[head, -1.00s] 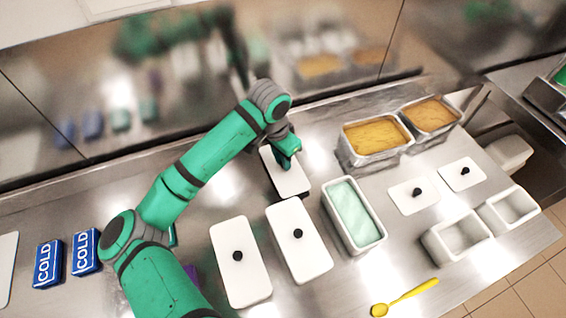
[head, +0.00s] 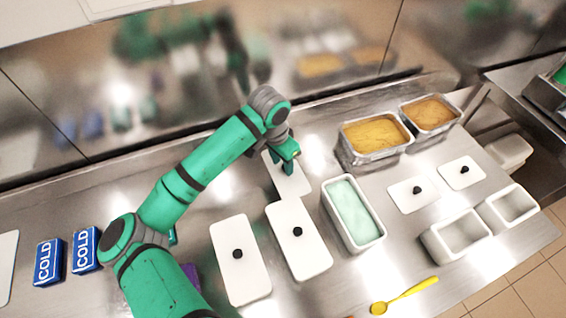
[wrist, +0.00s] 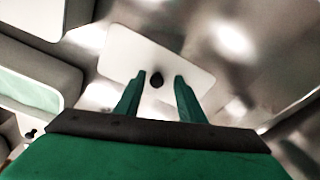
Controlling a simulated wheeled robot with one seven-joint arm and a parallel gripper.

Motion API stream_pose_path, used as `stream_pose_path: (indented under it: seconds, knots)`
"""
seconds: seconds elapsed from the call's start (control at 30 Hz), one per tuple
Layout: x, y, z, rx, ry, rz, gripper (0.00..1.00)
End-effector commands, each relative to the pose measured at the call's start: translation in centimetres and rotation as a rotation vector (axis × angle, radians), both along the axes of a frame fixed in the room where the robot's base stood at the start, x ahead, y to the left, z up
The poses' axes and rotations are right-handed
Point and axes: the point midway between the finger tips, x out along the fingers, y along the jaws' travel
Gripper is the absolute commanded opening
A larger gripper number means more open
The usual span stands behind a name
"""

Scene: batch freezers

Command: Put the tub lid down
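The white tub lid (head: 292,186) lies flat on the steel counter, behind the row of tubs, partly hidden by my gripper in the head view. In the wrist view the lid (wrist: 125,52) shows its small black knob (wrist: 157,80). My gripper (wrist: 160,76) is open above the lid, with its green fingers on either side of the knob and a visible gap to each. In the head view my gripper (head: 289,168) is over the lid's back half.
An uncovered tub of pale green ice cream (head: 354,212) stands right of the lid. Two lidded white tubs (head: 240,275) (head: 305,252) are in front. Metal pans (head: 372,160) of yellow and orange contents stand at the back right. A yellow spatula (head: 405,295) lies at the front.

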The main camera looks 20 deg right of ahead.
Motion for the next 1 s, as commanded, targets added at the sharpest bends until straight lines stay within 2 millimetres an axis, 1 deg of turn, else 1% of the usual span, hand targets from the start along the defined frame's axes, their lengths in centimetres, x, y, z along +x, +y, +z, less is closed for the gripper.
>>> stream_pose_path:
  seconds: [0.17,0.3,0.5,0.6,0.8,1.0]
  knots:
    - [-0.1,0.1,2.5,-0.001,-0.003,-0.004,0.36]
    - [-0.3,0.4,5.4,-0.001,-0.003,-0.006,0.36]
    - [-0.6,0.9,9.1,-0.001,-0.003,-0.007,0.36]
    - [-0.7,1.1,10.4,0.0,-0.002,-0.006,0.36]
    - [-0.8,1.1,11.7,0.0,-0.001,-0.008,0.36]
    - [-0.8,1.2,11.9,0.0,-0.001,-0.007,0.36]
